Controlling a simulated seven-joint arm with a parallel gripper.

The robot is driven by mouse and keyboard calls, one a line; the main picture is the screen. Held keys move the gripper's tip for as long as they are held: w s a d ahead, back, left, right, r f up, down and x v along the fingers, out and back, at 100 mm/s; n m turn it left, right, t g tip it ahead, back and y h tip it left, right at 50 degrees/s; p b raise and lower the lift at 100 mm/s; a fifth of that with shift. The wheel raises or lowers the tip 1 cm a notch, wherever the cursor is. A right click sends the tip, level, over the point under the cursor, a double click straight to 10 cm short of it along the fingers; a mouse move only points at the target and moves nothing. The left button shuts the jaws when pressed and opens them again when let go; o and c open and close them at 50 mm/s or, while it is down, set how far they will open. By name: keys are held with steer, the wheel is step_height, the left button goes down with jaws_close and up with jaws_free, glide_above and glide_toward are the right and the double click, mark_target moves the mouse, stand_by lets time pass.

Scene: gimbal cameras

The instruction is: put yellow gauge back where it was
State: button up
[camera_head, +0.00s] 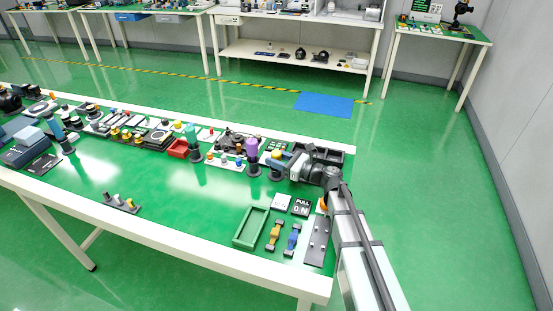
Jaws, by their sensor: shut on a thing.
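My gripper (283,161) is over the right part of the green bench, near its back edge. It is shut on a small yellow piece, which I take to be the yellow gauge (277,154). The jaws and the arm partly hide this piece, and I cannot tell whether it touches the bench. A dark round base shows just below it. A purple cylinder on a dark round base (252,150) stands close on the left. A teal cylinder on a similar base (192,140) stands farther left.
A yellow tool (275,236) and a blue tool (292,239) lie at the front right, between a green tray (237,228) and a dark plate (317,241). A red bin (178,149) and several small parts line the back. The bench's front middle is mostly clear.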

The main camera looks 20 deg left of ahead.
steer(key=shift+f, duration=0.1)
steer(key=o, duration=1.1)
steer(key=shift+d, duration=0.15)
steer(key=d, duration=0.3)
steer(key=s+d, duration=0.1)
steer(key=d, duration=0.3)
steer(key=s+d, duration=0.1)
steer(key=d, duration=0.3)
steer(key=shift+s+d, duration=0.2)
steer(key=shift+d, duration=0.05)
